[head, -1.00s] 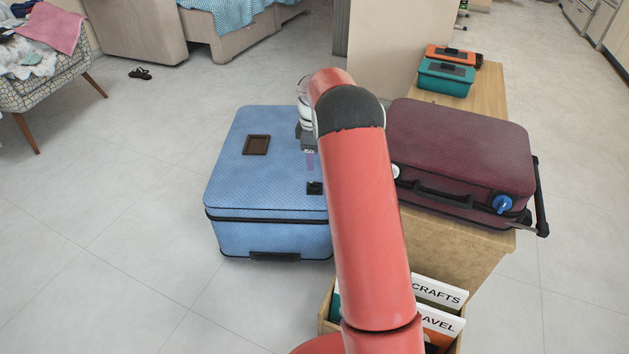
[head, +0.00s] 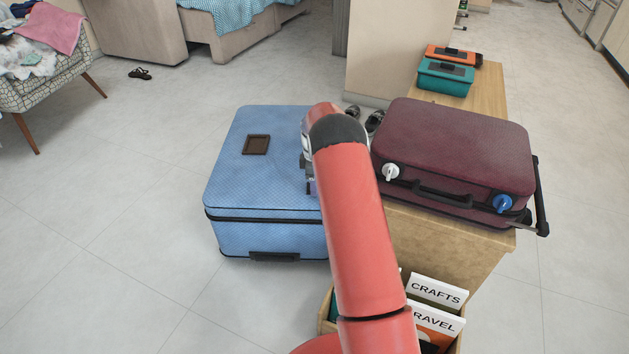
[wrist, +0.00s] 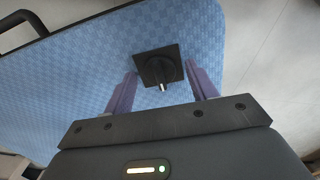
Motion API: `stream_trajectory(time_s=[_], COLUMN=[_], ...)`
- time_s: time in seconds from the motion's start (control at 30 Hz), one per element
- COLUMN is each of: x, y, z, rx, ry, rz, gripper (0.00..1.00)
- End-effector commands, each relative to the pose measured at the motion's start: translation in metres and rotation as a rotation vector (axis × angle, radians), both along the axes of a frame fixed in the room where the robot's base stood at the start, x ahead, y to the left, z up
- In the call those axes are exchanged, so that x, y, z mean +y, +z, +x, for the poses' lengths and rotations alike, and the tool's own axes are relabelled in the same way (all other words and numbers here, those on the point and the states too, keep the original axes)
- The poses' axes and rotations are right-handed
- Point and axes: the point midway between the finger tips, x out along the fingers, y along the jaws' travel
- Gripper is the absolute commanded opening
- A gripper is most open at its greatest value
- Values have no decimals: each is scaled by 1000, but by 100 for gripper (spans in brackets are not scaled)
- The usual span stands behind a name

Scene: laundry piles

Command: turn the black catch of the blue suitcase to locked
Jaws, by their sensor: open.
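The blue suitcase (head: 240,185) lies flat on the floor in the head view, left of my red arm. Its black catch (wrist: 160,68) shows in the wrist view as a round knob on a square plate, with a small light mark on its lower side. In the head view my arm hides the catch. My gripper (wrist: 163,85) is open, its two purple fingers apart on either side of the catch in the picture. Whether they are level with the knob or above it, I cannot tell. My gripper is mostly hidden behind my arm in the head view.
A maroon suitcase (head: 455,150) with a white knob (head: 391,172) and a blue knob (head: 502,203) lies on a wooden bench (head: 440,235) at right. Teal (head: 445,78) and orange (head: 452,54) boxes stand behind it. A box with labelled cards (head: 437,291) is in front.

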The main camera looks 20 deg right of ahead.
Motion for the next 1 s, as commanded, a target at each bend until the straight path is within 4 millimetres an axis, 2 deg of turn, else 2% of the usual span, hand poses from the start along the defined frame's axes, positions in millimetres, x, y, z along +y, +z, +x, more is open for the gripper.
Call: stream_trajectory(time_s=[0.17,0.5,0.77,1.0], x=[0,0,0,0], y=[0,0,0,0], z=[0,0,0,0], rx=[0,0,-1,-1], ry=[0,-1,-30,-154], rz=[0,0,0,-1], gripper=[56,13,13,13])
